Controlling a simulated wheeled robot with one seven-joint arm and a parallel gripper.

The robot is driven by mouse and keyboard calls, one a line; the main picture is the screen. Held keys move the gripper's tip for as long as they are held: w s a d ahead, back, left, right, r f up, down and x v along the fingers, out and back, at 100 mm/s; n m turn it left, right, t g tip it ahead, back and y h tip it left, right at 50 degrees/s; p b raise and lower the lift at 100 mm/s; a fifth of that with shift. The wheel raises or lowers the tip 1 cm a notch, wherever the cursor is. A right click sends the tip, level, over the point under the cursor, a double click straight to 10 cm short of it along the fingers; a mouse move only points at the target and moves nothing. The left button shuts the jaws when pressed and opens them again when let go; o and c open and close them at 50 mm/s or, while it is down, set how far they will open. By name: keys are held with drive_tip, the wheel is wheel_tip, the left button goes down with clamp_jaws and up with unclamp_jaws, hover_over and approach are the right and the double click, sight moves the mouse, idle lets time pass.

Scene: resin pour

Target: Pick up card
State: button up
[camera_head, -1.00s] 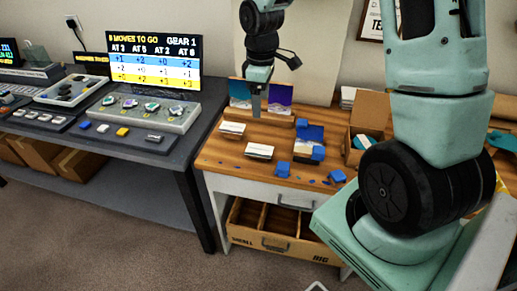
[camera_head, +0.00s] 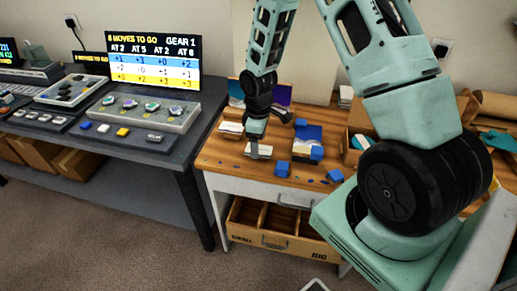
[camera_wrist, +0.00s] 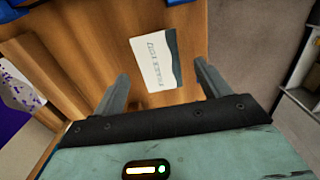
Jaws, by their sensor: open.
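A white card (camera_wrist: 153,62) with printed lettering and a grey-green strip along one edge lies on the wooden bench top. In the wrist view it lies just beyond and between my gripper's fingers (camera_wrist: 163,80), which are apart and empty. In the head view my gripper (camera_head: 256,148) is over the front-left part of the bench, at a white card or card stack (camera_head: 266,151) that it partly covers. Another white card or stack (camera_head: 230,128) lies further back to the left. I cannot tell the height of the fingers above the card.
Blue blocks (camera_head: 282,169) and (camera_head: 335,176) lie right of my gripper, near a card stack with a blue top (camera_head: 308,132). An open drawer (camera_head: 272,243) juts out below the bench (camera_head: 217,160). A cardboard box stands at the right. A dark table (camera_head: 150,150) with a screen (camera_head: 154,60) is left.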

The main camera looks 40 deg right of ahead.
drive_tip(key=shift+f, duration=0.7)
drive_tip(key=c, duration=0.8)
drive_tip(key=shift+r, duration=0.15)
